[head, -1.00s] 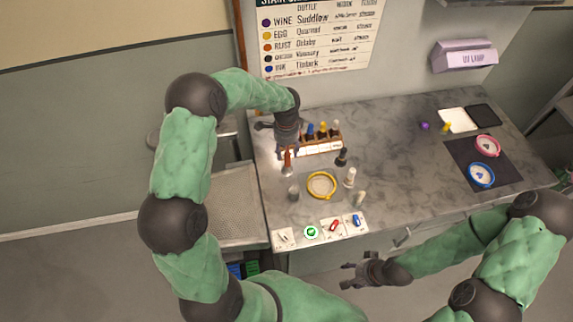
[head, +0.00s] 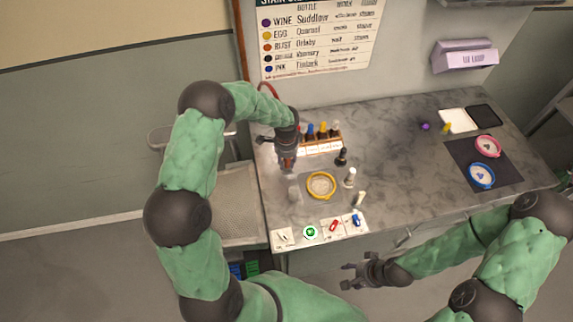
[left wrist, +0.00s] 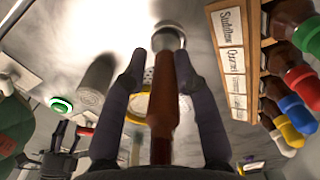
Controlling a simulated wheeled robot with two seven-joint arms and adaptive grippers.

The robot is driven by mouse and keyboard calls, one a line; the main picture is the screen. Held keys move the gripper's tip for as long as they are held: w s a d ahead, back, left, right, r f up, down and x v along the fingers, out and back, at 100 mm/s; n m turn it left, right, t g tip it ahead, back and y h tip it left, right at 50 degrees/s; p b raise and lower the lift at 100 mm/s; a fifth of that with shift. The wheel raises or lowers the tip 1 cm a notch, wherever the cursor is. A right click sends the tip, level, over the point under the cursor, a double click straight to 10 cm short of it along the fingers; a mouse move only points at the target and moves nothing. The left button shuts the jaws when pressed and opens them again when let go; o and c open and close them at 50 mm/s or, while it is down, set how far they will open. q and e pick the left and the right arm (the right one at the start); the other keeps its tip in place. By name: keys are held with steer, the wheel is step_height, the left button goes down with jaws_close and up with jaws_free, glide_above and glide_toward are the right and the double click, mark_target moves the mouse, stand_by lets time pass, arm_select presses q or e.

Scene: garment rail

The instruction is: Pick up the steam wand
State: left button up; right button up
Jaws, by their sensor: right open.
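The steam wand, with a red-brown handle (left wrist: 162,120) and a round metal head (left wrist: 170,30), runs up the middle of the left wrist view. My left gripper (head: 287,163) points down over the left part of the counter. In the left wrist view its dark fingers (left wrist: 162,75) stand on both sides of the handle, with gaps showing along it. In the head view the gripper hides most of the wand. My right gripper (head: 353,275) is open and empty, in front of the counter's front edge.
A rack of dropper bottles (head: 322,148) stands close behind and right of my left gripper. Picture cards (head: 284,238) line the front edge. The counter's middle (head: 410,150) is clear.

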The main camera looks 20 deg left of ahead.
arm_select(q)
steer(key=shift+s+f, duration=0.15)
jaws_close()
steer(key=shift+r, duration=0.35)
step_height(320, 180, up, 2)
steer(key=shift+d+r, duration=0.1)
steer(key=shift+r, duration=0.1)
steer(key=s+d+r, duration=0.7)
steer(key=s+r, duration=0.3)
steer(key=s, duration=0.2)
steer(key=shift+w+p, duration=0.15)
steer(key=shift+p, duration=0.15)
